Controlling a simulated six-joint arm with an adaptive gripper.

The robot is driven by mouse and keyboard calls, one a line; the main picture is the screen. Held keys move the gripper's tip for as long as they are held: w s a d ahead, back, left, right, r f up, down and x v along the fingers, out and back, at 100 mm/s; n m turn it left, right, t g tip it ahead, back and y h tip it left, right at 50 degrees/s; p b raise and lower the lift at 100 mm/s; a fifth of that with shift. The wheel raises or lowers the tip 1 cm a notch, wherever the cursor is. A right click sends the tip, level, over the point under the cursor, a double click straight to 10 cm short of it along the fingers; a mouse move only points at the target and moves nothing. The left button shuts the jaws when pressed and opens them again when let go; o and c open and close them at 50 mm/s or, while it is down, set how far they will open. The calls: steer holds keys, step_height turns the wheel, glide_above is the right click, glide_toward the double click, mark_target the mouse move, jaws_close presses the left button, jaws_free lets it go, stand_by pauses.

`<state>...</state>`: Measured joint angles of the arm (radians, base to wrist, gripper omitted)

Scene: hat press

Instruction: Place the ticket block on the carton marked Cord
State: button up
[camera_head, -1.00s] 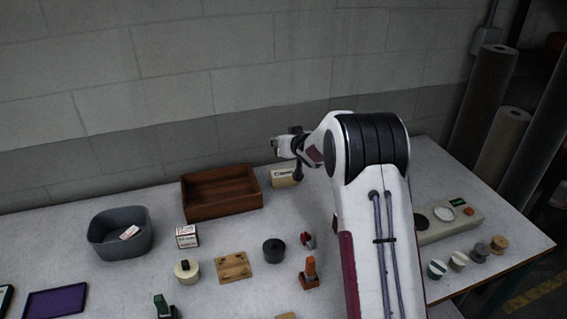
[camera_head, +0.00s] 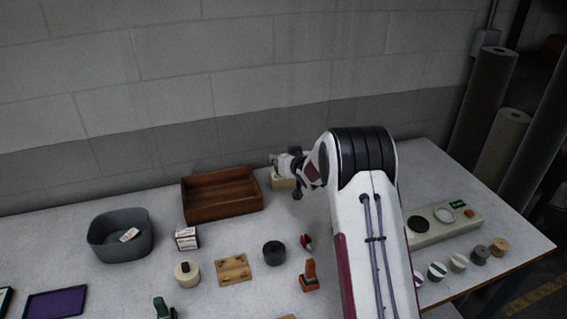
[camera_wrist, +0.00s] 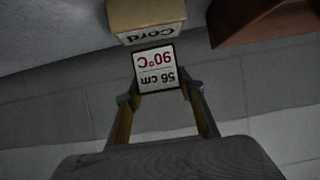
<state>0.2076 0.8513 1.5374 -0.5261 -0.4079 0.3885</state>
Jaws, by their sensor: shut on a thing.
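My gripper (camera_wrist: 161,92) is shut on the ticket block (camera_wrist: 160,68), a small white block reading "56 cm 90°C", upside down in the wrist view. The tan carton marked Cord (camera_wrist: 153,18) is just beyond the block there, its label also upside down. I cannot tell whether block and carton touch. In the head view the carton (camera_head: 284,184) stands near the wall, with my gripper (camera_head: 274,161) over it, partly hiding it. The block cannot be made out in that view.
A brown wooden tray (camera_head: 222,212) stands just left of the carton and shows in the wrist view (camera_wrist: 262,20). The wall (camera_head: 240,100) is close behind.

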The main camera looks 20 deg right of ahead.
steer(key=shift+f, duration=0.9)
steer(key=shift+f, duration=0.15)
steer(key=o, duration=1.1)
steer(key=shift+r, duration=0.2)
steer(key=v, duration=1.2)
steer(key=shift+f, duration=0.1)
